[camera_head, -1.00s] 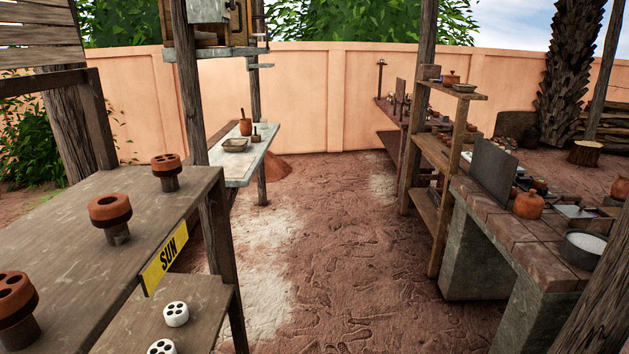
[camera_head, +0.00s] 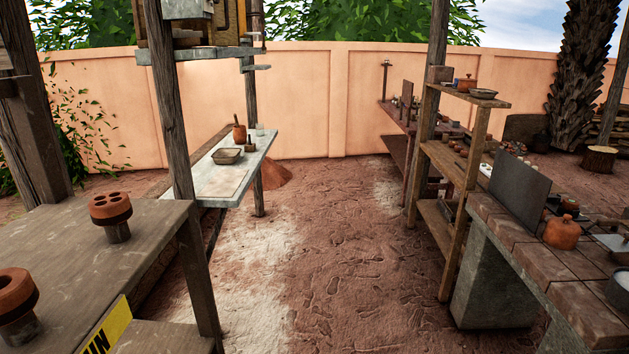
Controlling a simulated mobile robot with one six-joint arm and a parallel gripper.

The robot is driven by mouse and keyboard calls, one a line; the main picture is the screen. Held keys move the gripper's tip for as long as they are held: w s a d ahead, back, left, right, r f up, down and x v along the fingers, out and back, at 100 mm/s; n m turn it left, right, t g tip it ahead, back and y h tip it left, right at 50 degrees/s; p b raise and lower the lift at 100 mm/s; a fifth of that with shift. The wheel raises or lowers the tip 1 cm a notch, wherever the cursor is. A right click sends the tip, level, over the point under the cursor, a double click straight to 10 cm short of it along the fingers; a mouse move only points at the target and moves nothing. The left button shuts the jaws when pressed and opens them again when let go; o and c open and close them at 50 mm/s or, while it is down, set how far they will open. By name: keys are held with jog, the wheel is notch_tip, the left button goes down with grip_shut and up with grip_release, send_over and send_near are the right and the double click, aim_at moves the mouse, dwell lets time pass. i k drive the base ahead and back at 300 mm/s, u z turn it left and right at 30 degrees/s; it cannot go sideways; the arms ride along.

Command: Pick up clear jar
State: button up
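A small pale, see-through object (camera_head: 260,129), which may be the clear jar, stands at the far end of the narrow light-topped table (camera_head: 215,185) left of centre. It is too small to be sure. Beside it on that table are a brown pot with a stick in it (camera_head: 239,131), a small dark pot (camera_head: 249,144) and a shallow square dish (camera_head: 227,156). My gripper is not in view.
A wooden table (camera_head: 70,262) with terracotta pieces on stands (camera_head: 111,208) is close on the left. A brick-topped bench (camera_head: 545,260) and wooden shelves (camera_head: 450,170) line the right. Open dirt floor (camera_head: 310,260) runs between them. A post (camera_head: 172,100) stands before the light-topped table.

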aim_at(259, 132)
jog(key=z, duration=0.05)
jog(key=i, duration=5.95)
